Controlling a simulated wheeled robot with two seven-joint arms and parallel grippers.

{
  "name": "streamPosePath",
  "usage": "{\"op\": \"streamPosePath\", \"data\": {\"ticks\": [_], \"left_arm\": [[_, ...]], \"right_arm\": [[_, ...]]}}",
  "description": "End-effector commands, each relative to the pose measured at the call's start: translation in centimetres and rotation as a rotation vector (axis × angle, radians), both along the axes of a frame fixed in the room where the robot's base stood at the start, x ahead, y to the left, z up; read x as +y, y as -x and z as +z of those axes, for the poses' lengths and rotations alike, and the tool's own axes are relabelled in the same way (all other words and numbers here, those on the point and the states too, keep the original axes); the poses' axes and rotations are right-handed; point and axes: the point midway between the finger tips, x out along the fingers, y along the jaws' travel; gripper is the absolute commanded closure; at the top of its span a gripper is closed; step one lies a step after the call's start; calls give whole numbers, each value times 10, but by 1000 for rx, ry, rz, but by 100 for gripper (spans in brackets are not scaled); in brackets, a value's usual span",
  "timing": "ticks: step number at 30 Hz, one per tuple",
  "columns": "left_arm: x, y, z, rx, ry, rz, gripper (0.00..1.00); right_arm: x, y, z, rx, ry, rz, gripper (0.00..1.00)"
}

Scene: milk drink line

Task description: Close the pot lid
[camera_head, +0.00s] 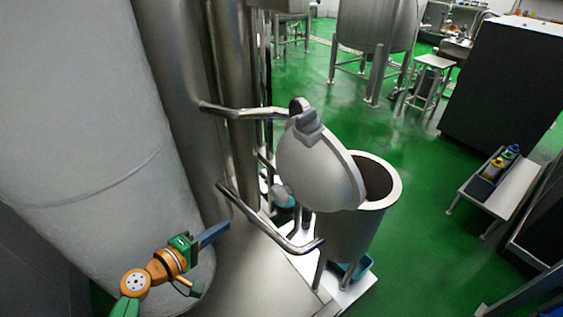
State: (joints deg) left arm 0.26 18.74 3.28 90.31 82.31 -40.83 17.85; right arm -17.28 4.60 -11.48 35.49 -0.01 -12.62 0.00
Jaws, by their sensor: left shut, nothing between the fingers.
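The pot (352,232) is a grey metal cylinder with a pale rim, right of the picture's middle. Its round metal lid (318,170) stands tilted up at the pot's left side, with a grey hinge block (306,124) at its top. The right part of the pot's dark opening shows uncovered. My left gripper (226,229) is at the lower left, with blue fingers shut and empty. It is apart from the lid and the pot, to their left. My right gripper is not in view.
Bent metal rails (262,220) stand between my left gripper and the pot. A large grey tank (85,120) fills the left side. A low bench (505,190) with bottles is at the right. Green floor (420,190) lies open between pot and bench.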

Motion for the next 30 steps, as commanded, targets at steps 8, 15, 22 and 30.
{"op": "streamPosePath", "data": {"ticks": [8, 15, 22, 30], "left_arm": [[-39, 35, 191, -326, 401, -311, 100], [-62, 26, 215, -342, 427, -338, 100], [-102, -4, 228, -340, 427, -336, 100], [-140, -32, 237, -339, 425, -333, 100]], "right_arm": [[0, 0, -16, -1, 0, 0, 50], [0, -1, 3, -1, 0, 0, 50], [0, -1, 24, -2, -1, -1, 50], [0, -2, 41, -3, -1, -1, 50]]}}
